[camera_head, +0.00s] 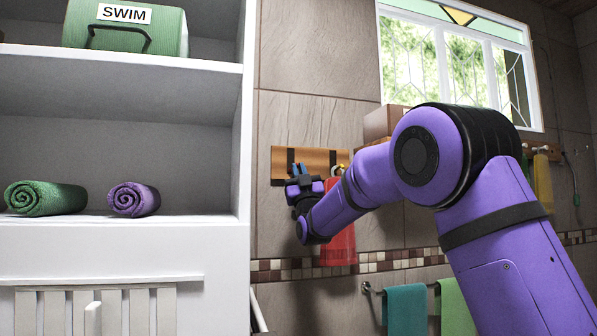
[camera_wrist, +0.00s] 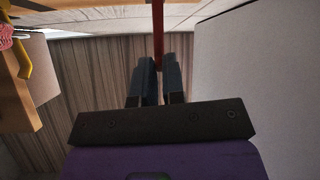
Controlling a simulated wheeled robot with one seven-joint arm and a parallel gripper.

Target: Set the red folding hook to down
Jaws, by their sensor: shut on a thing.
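The red folding hook (camera_wrist: 158,30) shows in the wrist view as a narrow red bar running from the top edge down to between my fingertips. My gripper (camera_wrist: 159,68) is shut on it. In the head view my gripper (camera_head: 298,169) is at the wooden hook board (camera_head: 325,157) on the tiled wall, and it hides the red hook there. I cannot tell the hook's exact angle. The board also shows at the left of the wrist view (camera_wrist: 12,97). A yellow hook (camera_head: 340,169) is on the board's right part, above a hanging red cloth (camera_head: 341,243).
A white shelf unit (camera_head: 245,130) stands close to the left of my gripper, with rolled green (camera_head: 42,198) and purple (camera_head: 133,199) towels. Teal (camera_head: 407,310) and green (camera_head: 455,306) towels hang on a lower rail. A box (camera_head: 385,121) is behind my arm.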

